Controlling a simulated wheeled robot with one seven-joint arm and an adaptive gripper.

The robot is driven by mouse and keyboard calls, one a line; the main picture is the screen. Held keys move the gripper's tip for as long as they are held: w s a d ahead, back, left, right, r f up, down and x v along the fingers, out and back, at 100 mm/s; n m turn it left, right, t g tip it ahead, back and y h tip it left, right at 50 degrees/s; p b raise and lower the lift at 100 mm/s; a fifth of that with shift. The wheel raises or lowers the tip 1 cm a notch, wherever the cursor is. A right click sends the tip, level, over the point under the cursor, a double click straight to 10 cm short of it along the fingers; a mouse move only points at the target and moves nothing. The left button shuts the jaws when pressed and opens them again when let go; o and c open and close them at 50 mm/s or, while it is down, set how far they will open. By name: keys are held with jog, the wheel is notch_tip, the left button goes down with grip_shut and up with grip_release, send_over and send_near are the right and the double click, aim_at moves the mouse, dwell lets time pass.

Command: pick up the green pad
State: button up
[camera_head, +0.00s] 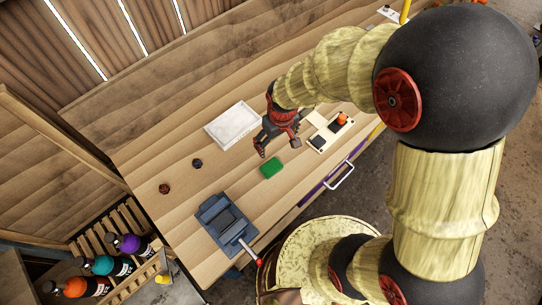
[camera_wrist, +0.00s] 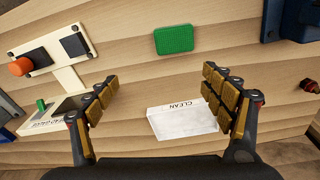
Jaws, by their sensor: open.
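The green pad (camera_head: 271,168) lies flat on the wooden bench. In the wrist view the green pad (camera_wrist: 174,39) sits beyond the fingertips, a little right of centre between them. My gripper (camera_head: 277,148) is above the bench, up and slightly right of the pad in the head view. In the wrist view my gripper (camera_wrist: 163,85) has its two padded fingers wide apart with nothing held between them. The pad is fully visible and apart from the fingers.
A white tray marked CLEAN (camera_wrist: 183,122) lies near the gripper, also seen in the head view (camera_head: 232,124). A blue vise (camera_head: 225,222) stands at the bench's front. A pale board with an orange knob (camera_wrist: 21,66) is on the other side. Small dark caps (camera_head: 197,163) lie left.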

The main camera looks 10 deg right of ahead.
jog(key=n+g+p, duration=0.1)
jog(key=p, duration=0.5)
send_over(271, 166)
notch_tip(271, 166, down, 4)
jog(key=shift+s+a+f, duration=0.15)
jog(key=shift+f, duration=0.1)
notch_tip(271, 166, down, 3)
jog(key=shift+s+f, duration=0.1)
jog(key=shift+f, duration=0.1)
jog(key=shift+d+f+p, duration=0.2)
jog(key=shift+f+p, duration=0.15)
jog(key=shift+f, duration=2.05)
jog(key=shift+w, duration=0.2)
jog(key=c, duration=0.3)
jog(key=c, duration=0.7)
